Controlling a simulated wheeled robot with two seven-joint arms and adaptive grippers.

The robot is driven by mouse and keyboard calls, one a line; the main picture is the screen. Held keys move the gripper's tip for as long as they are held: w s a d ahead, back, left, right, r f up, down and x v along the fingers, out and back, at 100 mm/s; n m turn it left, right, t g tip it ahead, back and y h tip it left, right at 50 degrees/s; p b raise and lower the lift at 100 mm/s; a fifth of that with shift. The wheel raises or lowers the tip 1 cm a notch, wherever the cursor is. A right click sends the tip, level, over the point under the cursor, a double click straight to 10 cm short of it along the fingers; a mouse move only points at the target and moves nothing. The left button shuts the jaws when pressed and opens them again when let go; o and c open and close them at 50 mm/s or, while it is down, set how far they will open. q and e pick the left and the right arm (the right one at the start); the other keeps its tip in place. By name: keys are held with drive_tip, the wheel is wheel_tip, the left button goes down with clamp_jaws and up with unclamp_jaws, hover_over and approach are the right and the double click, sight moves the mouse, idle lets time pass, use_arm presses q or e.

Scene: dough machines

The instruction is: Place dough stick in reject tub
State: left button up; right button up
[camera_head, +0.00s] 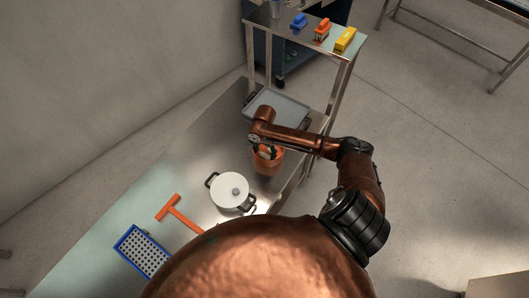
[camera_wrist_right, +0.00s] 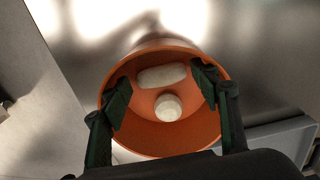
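The orange tub (camera_head: 266,168) stands on the metal table, with its mouth partly covered by my right gripper (camera_head: 267,152) in the head view. In the right wrist view the tub (camera_wrist_right: 165,143) lies below the gripper (camera_wrist_right: 161,84), whose dark fingers are spread apart over the opening with nothing between them. A pale elongated dough stick (camera_wrist_right: 162,76) is inside the tub, near the far wall. A second pale dough piece (camera_wrist_right: 168,107) shows a round end beside it; I cannot tell its full shape. My left gripper is not in view.
A grey tray (camera_head: 285,104) lies behind the tub. A white lidded pot (camera_head: 230,191), an orange T-shaped tool (camera_head: 175,212) and a blue-rimmed perforated tray (camera_head: 143,252) are on the table (camera_head: 190,160). A raised shelf holds blue (camera_head: 299,21), orange (camera_head: 322,29) and yellow (camera_head: 345,40) items.

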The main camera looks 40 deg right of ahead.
sight(264, 156)
wheel_tip(264, 156, up, 13)
drive_tip(key=b, duration=0.1)
drive_tip(key=shift+r, duration=0.15)
idle(0.5)
